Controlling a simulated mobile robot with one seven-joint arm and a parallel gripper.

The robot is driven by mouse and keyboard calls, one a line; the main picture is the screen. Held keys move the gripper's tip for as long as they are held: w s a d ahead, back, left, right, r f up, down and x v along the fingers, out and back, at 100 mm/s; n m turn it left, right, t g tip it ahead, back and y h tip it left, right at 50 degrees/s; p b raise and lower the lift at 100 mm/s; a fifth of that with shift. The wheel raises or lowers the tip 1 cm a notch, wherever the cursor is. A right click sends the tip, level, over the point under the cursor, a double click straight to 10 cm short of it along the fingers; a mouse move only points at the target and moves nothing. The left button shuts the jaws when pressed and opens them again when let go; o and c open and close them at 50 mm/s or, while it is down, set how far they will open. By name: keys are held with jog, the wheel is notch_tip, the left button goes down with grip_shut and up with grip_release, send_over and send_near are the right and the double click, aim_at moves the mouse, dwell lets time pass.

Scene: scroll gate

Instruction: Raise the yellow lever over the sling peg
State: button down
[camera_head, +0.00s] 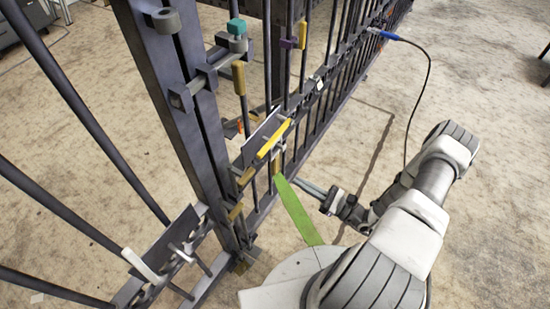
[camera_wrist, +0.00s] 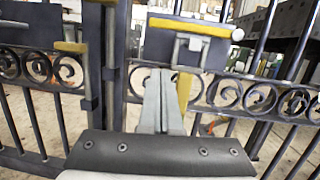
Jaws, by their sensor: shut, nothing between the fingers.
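The yellow lever (camera_head: 274,139) is a bright bar along the edge of a dark plate on the gate. In the wrist view the yellow lever (camera_wrist: 188,26) lies almost level across the plate's top. A small grey peg (camera_wrist: 194,44) shows just under it; I cannot tell for certain that this is the sling peg. My gripper (camera_head: 302,184) is below and to the right of the lever, apart from it. Its two fingers (camera_wrist: 162,72) are shut together and empty, below the plate. A yellow upright piece (camera_wrist: 184,90) stands partly hidden behind the fingers.
The dark gate (camera_head: 190,110) has upright bars and scrollwork. A green strip (camera_head: 297,212) lies beside my gripper. A white lever (camera_head: 140,265) sits on another plate at lower left. A blue-ended cable (camera_head: 390,36) hangs at the right. Open floor lies right of the gate.

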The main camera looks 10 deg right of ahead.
aim_at(275, 138)
jog(key=shift+s+d+f+m+t+h, duration=0.1)
jog(key=shift+f+m+t+h, duration=0.3)
jog(key=shift+f+m+t, duration=0.25)
jog(key=shift+w+a+r+b, duration=1.2)
jog(key=shift+w+a+r, duration=2)
jog(key=shift+w+a, duration=0.25)
jog(key=shift+r, duration=0.1)
